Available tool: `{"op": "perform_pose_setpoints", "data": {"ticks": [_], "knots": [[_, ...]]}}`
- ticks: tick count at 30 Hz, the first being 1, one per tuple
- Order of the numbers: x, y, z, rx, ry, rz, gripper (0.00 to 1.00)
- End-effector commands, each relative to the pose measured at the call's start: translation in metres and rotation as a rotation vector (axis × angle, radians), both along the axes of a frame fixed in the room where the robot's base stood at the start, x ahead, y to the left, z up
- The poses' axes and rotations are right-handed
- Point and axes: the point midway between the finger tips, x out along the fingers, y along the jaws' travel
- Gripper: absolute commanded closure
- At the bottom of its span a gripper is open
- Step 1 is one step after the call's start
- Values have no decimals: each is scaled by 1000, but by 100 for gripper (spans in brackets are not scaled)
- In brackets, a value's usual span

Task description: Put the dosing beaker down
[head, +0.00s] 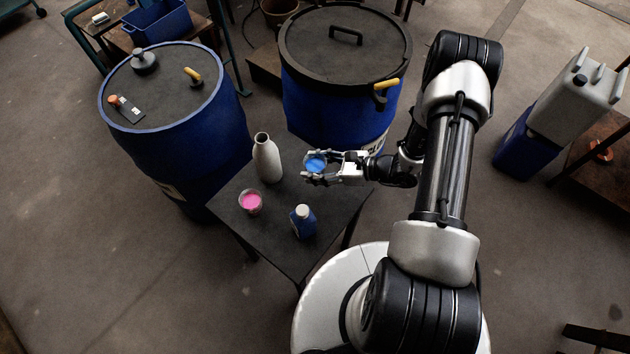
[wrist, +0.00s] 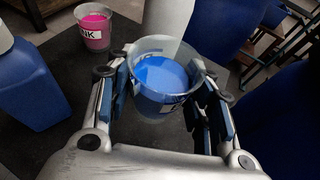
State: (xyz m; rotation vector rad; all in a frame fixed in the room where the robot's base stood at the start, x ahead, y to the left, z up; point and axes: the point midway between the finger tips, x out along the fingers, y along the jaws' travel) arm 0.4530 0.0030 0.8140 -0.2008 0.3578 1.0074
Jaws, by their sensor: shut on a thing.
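The dosing beaker (wrist: 163,79) is a clear cup holding blue liquid, with a partly hidden label. In the head view the beaker (head: 316,163) is between the fingers of my gripper (head: 318,170), over the right part of the small dark table (head: 290,215). My gripper, also in the wrist view (wrist: 163,95), is shut on the beaker, which looks roughly upright. I cannot tell whether its base touches the table.
A beaker of pink liquid (head: 250,201), a grey-white bottle (head: 267,160) and a blue bottle (head: 303,222) stand on the table. A lidded blue vat (head: 335,105) and a blue drum (head: 185,140) stand behind it. The table's middle has bare room.

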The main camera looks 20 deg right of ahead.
Motion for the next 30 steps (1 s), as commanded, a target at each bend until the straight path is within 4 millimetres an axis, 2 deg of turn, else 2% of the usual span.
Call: {"op": "perform_pose_setpoints", "data": {"ticks": [1, 8, 16, 28, 29, 30], "knots": [[0, 0, -12, 1, 0, 0, 81], [0, 0, -27, 1, -1, 0, 81], [0, 0, -65, 1, -1, 0, 81], [0, 0, -70, 0, -2, -1, 81], [0, 0, -70, 0, -1, 0, 52], [0, 0, -69, 0, -1, 0, 49]]}}
